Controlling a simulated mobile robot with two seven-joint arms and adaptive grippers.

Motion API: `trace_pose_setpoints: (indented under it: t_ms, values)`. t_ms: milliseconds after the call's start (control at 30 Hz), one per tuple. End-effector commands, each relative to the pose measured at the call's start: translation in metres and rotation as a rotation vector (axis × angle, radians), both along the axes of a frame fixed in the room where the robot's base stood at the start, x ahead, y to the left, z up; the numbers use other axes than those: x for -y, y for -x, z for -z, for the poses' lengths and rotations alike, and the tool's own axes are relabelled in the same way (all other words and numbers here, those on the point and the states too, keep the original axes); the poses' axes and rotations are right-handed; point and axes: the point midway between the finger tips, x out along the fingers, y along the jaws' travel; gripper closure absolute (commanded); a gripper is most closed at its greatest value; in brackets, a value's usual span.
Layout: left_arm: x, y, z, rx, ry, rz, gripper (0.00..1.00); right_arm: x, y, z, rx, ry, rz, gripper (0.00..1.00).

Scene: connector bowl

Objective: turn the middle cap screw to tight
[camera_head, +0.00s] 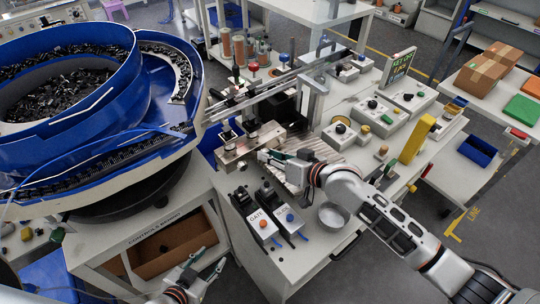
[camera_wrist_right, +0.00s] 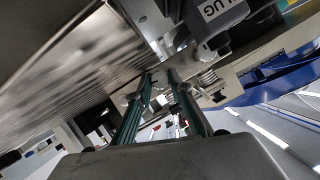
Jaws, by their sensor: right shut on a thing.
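A metal block (camera_head: 240,152) with small fittings on top stands beside the blue bowl feeder, in the middle of the head view. My right gripper (camera_head: 266,155) reaches in from the right with its fingertips at the block's near right end. In the right wrist view, the two green-grey fingers of this gripper (camera_wrist_right: 161,78) converge on a small metal part, which looks like a cap screw and is mostly hidden between the tips. I cannot tell which of the screws it is, or how far it is turned. My left gripper (camera_head: 205,268) is low at the bottom of the head view, empty, its fingers apart.
The large blue bowl feeder (camera_head: 150,75) full of black parts fills the left. Two switch boxes (camera_head: 262,224) and a round metal dish (camera_head: 333,216) stand near the table's front. A yellow post (camera_head: 418,138) and several control boxes stand at right.

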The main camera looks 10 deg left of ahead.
Motion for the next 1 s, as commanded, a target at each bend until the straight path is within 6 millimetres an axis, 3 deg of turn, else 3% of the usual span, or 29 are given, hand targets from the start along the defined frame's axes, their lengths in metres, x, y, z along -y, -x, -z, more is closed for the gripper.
trace_pose_setpoints:
  t_ms: [167, 200, 233, 1000]
  values:
    - [-0.0025, 0.0003, 0.0003, 0.000, -0.007, 0.005, 0.60, 0.0001, 0.0003, 0.0006, 0.000, 0.002, 0.000, 1.00]
    - [-0.0031, 0.0003, 0.0004, 0.001, -0.008, 0.006, 0.60, 0.0001, 0.0003, 0.0006, 0.000, 0.002, 0.000, 0.69]
    - [-0.0035, 0.0003, 0.0004, 0.001, -0.009, 0.007, 0.60, 0.0001, 0.0003, 0.0006, 0.000, 0.002, 0.000, 0.63]
    - [-0.0021, -0.0018, -0.0007, 0.003, -0.004, 0.001, 0.60, -0.0017, 0.0014, -0.0002, 0.051, 0.049, -0.002, 0.63]
